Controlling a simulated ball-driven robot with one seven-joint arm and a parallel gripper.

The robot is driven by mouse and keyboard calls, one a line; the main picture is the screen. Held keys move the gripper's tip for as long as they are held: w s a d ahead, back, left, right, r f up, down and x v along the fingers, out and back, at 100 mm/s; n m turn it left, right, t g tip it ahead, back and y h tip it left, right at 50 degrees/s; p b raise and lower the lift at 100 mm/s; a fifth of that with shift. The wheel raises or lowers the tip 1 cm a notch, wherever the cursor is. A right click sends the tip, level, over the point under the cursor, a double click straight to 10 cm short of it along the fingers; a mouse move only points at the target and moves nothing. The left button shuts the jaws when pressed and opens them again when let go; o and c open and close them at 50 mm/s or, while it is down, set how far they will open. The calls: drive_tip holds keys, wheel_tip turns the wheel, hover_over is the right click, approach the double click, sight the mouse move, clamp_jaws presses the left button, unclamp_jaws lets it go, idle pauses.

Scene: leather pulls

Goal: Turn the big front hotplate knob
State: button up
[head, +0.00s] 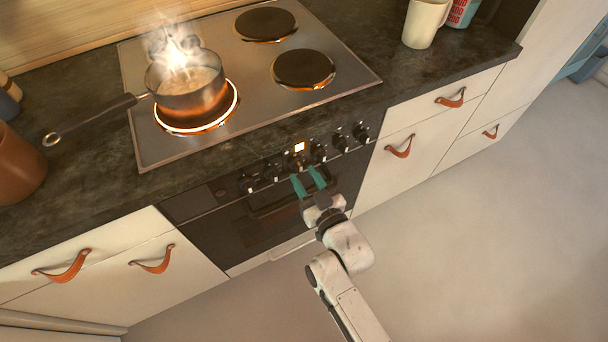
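A row of several dark knobs runs along the black control panel (225,194) under the stovetop edge. A left knob (247,184), a middle knob (318,153) and a right knob (361,132) show; which one serves the big front hotplate I cannot tell. The front left hotplate (231,112) glows orange with a bright ring, under a steaming saucepan (187,92). My gripper (307,180) has two teal fingers, apart with nothing seen between them. They point up at the middle knobs, in front of or just below them; contact cannot be told.
The oven door handle (270,207) is partly behind my gripper. The pan handle (95,117) sticks out left over the dark counter (75,175). Drawers with leather pulls (154,262) flank the oven. A white mug (425,22) stands at back right. The floor (490,240) is clear.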

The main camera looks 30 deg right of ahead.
drive_tip(key=s, duration=0.9)
drive_tip(key=shift+s, duration=0.25)
drive_tip(key=s+d+f+g, duration=0.5)
drive_tip(key=g, duration=0.4)
drive_tip(key=s+d+r+g, duration=0.1)
drive_tip(key=s+g, duration=0.3)
drive_tip(key=s, duration=0.2)
drive_tip(key=s+d+r+g, duration=0.1)
drive_tip(key=s+d+g, duration=0.1)
drive_tip(key=s+g, duration=0.2)
drive_tip(key=s, duration=0.3)
drive_tip(key=shift+r+m, duration=0.3)
drive_tip(key=shift+r, duration=0.05)
